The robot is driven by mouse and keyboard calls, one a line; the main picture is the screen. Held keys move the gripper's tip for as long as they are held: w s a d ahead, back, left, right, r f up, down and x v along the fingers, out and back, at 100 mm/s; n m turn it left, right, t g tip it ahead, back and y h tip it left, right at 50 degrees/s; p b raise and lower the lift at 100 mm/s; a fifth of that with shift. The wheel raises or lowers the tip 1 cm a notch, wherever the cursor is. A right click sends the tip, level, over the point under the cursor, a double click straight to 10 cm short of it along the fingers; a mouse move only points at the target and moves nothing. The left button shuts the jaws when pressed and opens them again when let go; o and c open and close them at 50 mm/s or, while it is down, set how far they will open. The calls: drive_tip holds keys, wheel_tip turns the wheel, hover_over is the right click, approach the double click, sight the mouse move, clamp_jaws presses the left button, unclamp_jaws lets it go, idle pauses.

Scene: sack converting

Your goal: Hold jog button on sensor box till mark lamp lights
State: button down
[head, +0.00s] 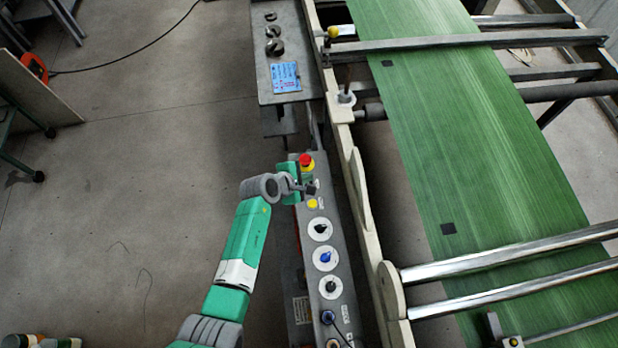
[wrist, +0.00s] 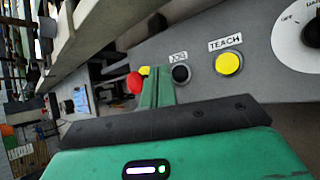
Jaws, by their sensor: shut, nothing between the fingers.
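The sensor box (head: 333,235) is a long grey panel beside the machine frame. In the wrist view, the black button labelled JOG (wrist: 181,73) sits beside the yellow TEACH button (wrist: 228,63). The yellow button also shows in the head view (head: 312,203). My gripper (head: 311,189) is shut and empty, over the panel between the red stop button (head: 305,160) and the yellow button. In the wrist view its green fingers (wrist: 160,75) are just left of the jog button; I cannot tell whether they touch the panel. I cannot make out which lamp is the mark lamp or whether it is lit.
Several round dials (head: 320,229) line the panel below the yellow button. A green web (head: 480,140) with dark square marks (head: 448,228) runs over metal rollers at right. A grey shelf (head: 290,30) with a blue note (head: 285,77) lies beyond the panel. The floor at left is mostly clear.

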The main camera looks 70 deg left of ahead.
drive_tip(key=shift+r+p, duration=1.55)
drive_tip(key=shift+r, duration=0.35)
drive_tip(key=shift+f, duration=0.1)
idle(0.7)
